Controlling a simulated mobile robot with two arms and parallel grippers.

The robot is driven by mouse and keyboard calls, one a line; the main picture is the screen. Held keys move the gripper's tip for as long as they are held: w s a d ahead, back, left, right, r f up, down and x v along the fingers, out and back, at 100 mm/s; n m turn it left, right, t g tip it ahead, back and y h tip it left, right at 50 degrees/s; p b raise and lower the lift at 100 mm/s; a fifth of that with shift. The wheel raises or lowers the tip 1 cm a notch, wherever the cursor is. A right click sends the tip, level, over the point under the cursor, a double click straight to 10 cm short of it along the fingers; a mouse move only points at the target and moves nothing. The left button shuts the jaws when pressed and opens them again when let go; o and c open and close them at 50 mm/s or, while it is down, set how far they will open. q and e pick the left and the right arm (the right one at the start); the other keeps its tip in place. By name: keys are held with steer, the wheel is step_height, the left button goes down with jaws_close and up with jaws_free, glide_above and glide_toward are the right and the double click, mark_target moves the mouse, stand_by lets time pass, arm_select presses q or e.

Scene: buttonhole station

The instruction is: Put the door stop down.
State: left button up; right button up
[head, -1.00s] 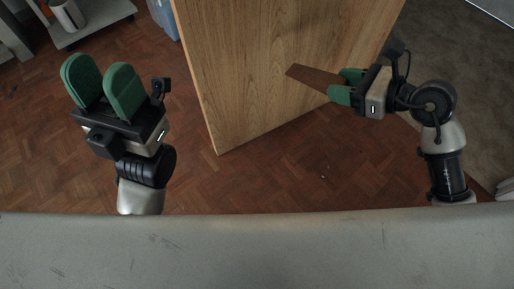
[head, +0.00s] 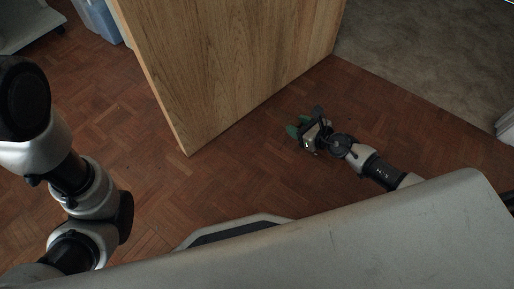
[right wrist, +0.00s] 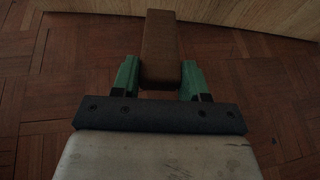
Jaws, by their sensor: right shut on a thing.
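The door stop (right wrist: 160,45) is a brown block in the right wrist view, between the two green fingers of my right gripper (head: 296,126). The gripper is shut on it. In the head view this gripper is low, close to the floor and just right of the wooden door's lower edge. The door stop does not stand out from the floor there. In the wrist view its far end points toward the door's foot; I cannot tell whether it touches the floor or the door. My left gripper is out of view; only its arm shows at the left.
The wooden door (head: 225,65) stands in the upper middle. The parquet floor (head: 140,180) is clear around its near corner. Grey carpet (head: 430,60) lies at the upper right. A blue bin (head: 98,20) stands behind the door's left side.

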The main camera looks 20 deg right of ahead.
steer(key=b, duration=0.2)
glide_above(263, 155)
steer(key=f, duration=0.6)
steer(key=shift+d+f, duration=0.1)
steer(key=shift+d, duration=0.1)
step_height(263, 155, down, 4)
steer(key=b, duration=0.4)
steer(key=shift+f, duration=0.1)
steer(key=o, duration=0.9)
steer(key=shift+o, duration=0.2)
steer(key=shift+a, duration=0.1)
